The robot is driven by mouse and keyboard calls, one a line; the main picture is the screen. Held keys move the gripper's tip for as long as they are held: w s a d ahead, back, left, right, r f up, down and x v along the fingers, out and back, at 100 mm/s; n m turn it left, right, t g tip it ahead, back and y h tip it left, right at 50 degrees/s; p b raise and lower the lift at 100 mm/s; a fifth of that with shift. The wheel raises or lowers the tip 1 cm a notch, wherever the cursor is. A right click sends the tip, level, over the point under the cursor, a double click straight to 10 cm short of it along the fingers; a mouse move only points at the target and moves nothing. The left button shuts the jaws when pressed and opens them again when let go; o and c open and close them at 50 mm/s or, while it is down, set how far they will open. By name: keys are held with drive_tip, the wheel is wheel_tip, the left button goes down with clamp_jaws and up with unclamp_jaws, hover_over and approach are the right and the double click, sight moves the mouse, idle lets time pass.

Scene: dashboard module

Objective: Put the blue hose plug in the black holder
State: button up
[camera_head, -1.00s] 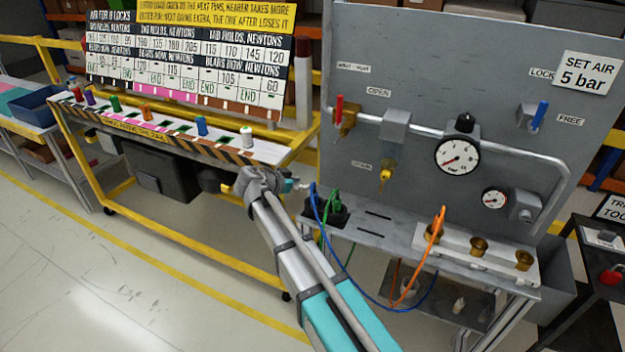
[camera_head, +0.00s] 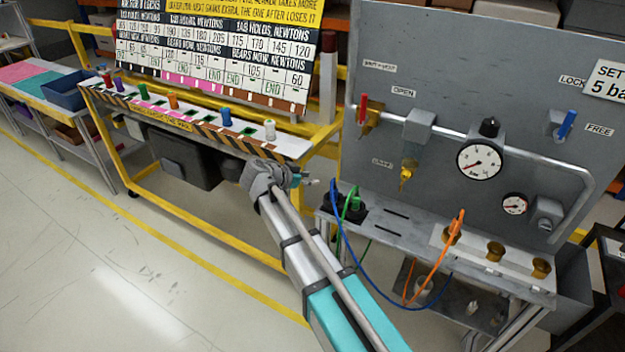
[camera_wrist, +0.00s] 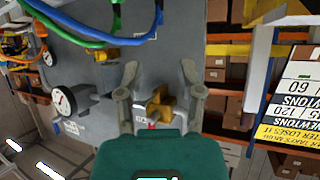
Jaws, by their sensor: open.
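The blue hose (camera_head: 338,232) rises in a loop at the black holder (camera_head: 328,204) on the left of the grey bench. Its plug end cannot be made out clearly in the head view. A green hose (camera_head: 347,203) stands at the same holder. My gripper (camera_head: 314,181) is just left of the blue hose, above the bench's left edge, apart from it. In the wrist view, my gripper (camera_wrist: 158,88) has its fingers spread with nothing held between them. There the blue hose (camera_wrist: 75,32) curves across the top, beyond the fingers, beside the green hose (camera_wrist: 90,14).
A grey panel (camera_head: 430,90) with valves, a pipe and gauges stands behind the bench. An orange hose (camera_head: 440,258) meets a row of brass sockets (camera_head: 495,251) at right. A yellow-framed stand (camera_head: 215,240) with coloured blocks is at left. Open floor lies in front.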

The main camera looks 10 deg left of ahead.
drive_tip(key=shift+w+d, duration=0.1)
drive_tip(key=s+d+f+n+g+y, duration=0.1)
drive_tip(key=s+d+f+n+g, duration=0.15)
drive_tip(key=d, duration=0.75)
drive_tip(key=s+d+f+n+g+y, duration=0.1)
drive_tip(key=s+d+f+g, duration=0.25)
drive_tip(key=d, duration=0.55)
drive_tip(key=s+d+f+n+g+y, duration=0.3)
drive_tip(key=s+d+n+y, duration=0.2)
drive_tip(key=s+d, duration=0.7)
drive_tip(key=shift+f+y, duration=0.35)
drive_tip(key=shift+y, duration=0.25)
